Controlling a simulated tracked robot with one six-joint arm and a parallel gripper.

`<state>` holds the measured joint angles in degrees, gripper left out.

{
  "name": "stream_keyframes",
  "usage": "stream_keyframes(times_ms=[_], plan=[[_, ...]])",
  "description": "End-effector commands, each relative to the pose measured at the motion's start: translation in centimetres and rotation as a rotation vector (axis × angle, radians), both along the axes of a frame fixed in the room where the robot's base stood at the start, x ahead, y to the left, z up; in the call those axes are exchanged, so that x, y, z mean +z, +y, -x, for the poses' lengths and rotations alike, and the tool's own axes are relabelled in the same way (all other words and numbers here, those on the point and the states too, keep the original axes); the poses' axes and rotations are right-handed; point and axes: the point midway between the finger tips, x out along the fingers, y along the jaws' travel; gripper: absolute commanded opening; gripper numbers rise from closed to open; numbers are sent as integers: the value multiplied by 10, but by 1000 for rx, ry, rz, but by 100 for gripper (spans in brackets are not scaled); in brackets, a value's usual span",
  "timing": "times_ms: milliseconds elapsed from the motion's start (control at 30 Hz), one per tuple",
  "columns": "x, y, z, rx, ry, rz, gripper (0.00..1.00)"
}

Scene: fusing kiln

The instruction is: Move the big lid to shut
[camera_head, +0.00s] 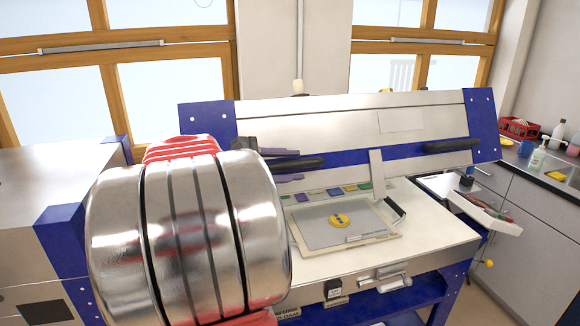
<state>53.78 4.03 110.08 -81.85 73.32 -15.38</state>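The big lid (345,122) of the kiln stands raised and tilted back, a pale metal panel with blue end plates and a blue lower edge. It has a black left handle (306,163) and a black right handle (450,146). My gripper (286,165) is at the left handle, with one dark purplish finger showing above it and one below. My large silver arm link hides most of the gripper, so I cannot tell whether the fingers touch the handle. The flat kiln bed (440,222) lies open below the lid.
On the bed lie a grey board (340,224) with a yellow round piece (339,220), a row of coloured tiles (334,191), an upright pale strip (376,175) and a black-handled tool (395,208). A side tray (485,212) juts out at right. A counter with bottles stands beyond.

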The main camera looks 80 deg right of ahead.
Motion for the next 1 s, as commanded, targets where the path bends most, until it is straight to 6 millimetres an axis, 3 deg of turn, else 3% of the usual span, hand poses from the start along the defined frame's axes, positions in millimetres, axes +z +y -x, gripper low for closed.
stream_keyframes(times_ms=[267, 800, 1000], plan=[[0, -1, 1, 0, 0, 0, 39], [0, 0, 0, 0, 0, 0, 1], [0, 0, 0, 0, 1, -1, 0]])
